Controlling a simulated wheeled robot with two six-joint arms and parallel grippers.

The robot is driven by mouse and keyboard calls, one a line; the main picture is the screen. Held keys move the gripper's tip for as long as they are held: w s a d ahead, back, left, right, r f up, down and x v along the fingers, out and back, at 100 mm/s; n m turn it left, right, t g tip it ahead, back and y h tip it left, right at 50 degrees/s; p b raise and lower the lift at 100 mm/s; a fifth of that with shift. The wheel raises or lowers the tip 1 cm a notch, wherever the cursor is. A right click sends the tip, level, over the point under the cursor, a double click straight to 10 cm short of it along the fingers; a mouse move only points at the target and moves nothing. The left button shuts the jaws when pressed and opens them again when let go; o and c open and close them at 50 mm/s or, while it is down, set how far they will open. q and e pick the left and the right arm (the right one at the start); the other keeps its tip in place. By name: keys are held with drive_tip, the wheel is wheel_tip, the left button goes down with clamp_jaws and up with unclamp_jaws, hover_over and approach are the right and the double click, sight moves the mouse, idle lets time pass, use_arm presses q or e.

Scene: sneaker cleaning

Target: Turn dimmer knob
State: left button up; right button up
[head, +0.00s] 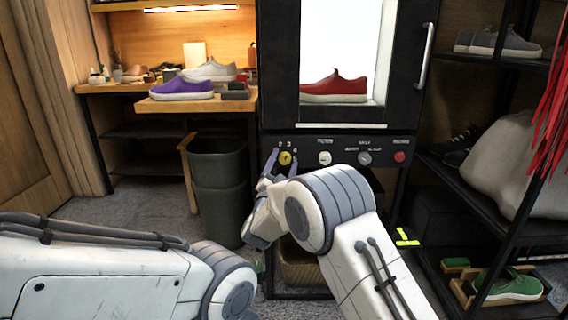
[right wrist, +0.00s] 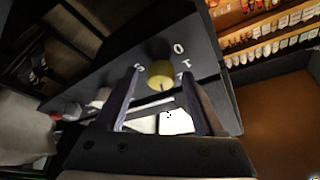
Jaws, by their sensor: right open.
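The yellow dimmer knob (head: 285,158) is at the left end of the black control panel (head: 310,144) under the lit cabinet. In the right wrist view the knob (right wrist: 161,75) sits between and just beyond my fingertips, with printed marks around it. My right gripper (head: 272,163) is open in front of the knob; in the right wrist view its two fingers (right wrist: 162,84) are spread to either side of it. I cannot tell whether either finger touches it. Only part of my left arm shows at the lower left of the head view; its gripper is out of view.
White (head: 324,158), grey (head: 364,158) and red (head: 400,156) controls sit farther right on the panel. A red sneaker (head: 334,86) stands in the lit cabinet. A dark bin (head: 218,170) stands left of it, and a shoe rack (head: 492,228) stands at right.

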drive_tip(key=p+v, duration=0.2)
drive_tip(key=v, duration=0.8)
drive_tip(key=shift+p, duration=0.4)
drive_tip(key=shift+s, duration=0.1)
